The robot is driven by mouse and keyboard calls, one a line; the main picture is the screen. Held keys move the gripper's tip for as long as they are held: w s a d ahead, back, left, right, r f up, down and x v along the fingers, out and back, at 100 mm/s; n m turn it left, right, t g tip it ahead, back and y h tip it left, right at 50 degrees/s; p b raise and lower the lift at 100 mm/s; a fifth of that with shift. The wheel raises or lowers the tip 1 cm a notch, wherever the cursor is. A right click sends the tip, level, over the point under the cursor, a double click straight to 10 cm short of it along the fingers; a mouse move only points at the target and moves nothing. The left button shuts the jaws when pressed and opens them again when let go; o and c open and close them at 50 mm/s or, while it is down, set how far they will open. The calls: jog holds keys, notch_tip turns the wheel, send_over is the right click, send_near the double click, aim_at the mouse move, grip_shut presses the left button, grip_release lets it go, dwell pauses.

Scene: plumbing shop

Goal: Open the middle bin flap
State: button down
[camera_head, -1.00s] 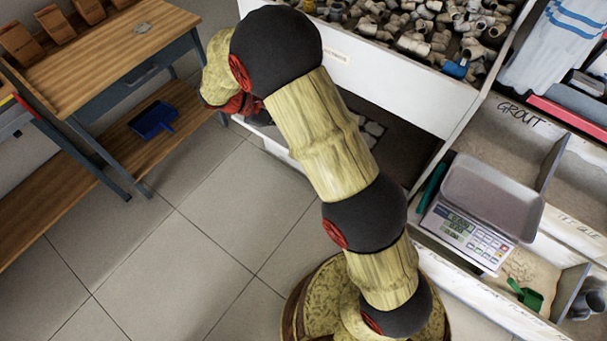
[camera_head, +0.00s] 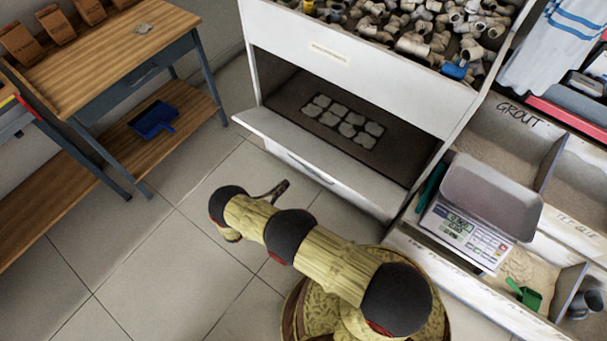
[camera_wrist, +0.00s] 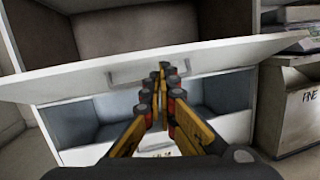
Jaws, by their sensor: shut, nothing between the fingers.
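The white bin flap (camera_head: 345,192) is tilted outward below the middle compartment (camera_head: 275,75) of the white cabinet. The compartment's inside shows, with a dark panel of pale stone-like pieces (camera_head: 345,122) in it. In the wrist view the flap (camera_wrist: 60,82) spans the picture almost edge-on, with a bar handle (camera_wrist: 140,72) on its front. My gripper (camera_head: 280,188) is in front of the flap, over the floor.
A top bin of grey pipe fittings (camera_head: 420,35) sits above. A lower compartment (camera_wrist: 95,115) shows beneath the flap. A scale (camera_head: 470,225) and grout bins (camera_head: 500,140) stand at right. A wooden workbench (camera_head: 110,60) is at left. Tiled floor (camera_head: 130,240) between is clear.

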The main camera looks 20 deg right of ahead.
jog(key=s+f+n+t, duration=0.3)
jog(key=s+f, duration=0.1)
jog(key=f, duration=0.2)
jog(key=w+d+r+t+y+b, duration=0.1)
jog(key=w+d+r, duration=0.4)
jog(key=d, duration=0.4)
jog(key=shift+w+d+r+b, duration=0.2)
jog(key=shift+w+r+b, duration=0.15)
jog(key=shift+w, duration=0.4)
